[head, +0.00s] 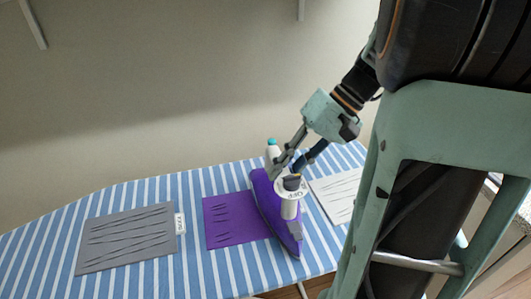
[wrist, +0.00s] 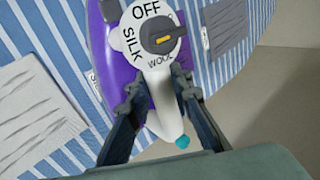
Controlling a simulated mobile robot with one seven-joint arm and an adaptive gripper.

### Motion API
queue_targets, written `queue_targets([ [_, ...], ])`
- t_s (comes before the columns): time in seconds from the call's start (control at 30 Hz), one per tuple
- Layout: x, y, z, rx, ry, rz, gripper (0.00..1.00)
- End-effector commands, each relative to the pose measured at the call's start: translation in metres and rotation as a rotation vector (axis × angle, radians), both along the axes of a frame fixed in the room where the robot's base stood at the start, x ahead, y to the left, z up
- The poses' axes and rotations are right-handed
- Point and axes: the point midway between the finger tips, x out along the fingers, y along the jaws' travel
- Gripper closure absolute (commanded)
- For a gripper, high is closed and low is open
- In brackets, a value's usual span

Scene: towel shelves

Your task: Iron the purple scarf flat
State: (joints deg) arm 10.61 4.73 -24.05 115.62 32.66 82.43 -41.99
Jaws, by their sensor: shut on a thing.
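The purple scarf (head: 228,219) lies on the board with several dark crease lines across it. A purple iron (head: 263,200) with a white handle and dial covers its right edge; I cannot tell whether its sole touches the cloth. My gripper (head: 284,166) is shut on the iron's white handle near its rear, teal-capped end. In the wrist view, the gripper's fingers (wrist: 158,96) flank the handle, and the purple iron body (wrist: 103,60) shows beside it. The dial (wrist: 150,35) carries the words OFF, SILK and WOOL; I cannot tell which one its pointer marks.
The blue-and-white striped ironing board (head: 190,272) spans the view. A creased grey cloth (head: 127,237) lies at left with a small white label (head: 180,223) beside it. A creased white cloth (head: 340,195) lies right of the iron. A plain wall stands behind.

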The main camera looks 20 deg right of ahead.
Motion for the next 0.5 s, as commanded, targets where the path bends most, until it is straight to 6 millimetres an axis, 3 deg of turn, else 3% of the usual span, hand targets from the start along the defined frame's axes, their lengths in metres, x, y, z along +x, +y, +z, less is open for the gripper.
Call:
queue_targets([
  [0.5,-0.0004,-0.0095,0.0013,0.002,-0.001,-0.001,1.00],
])
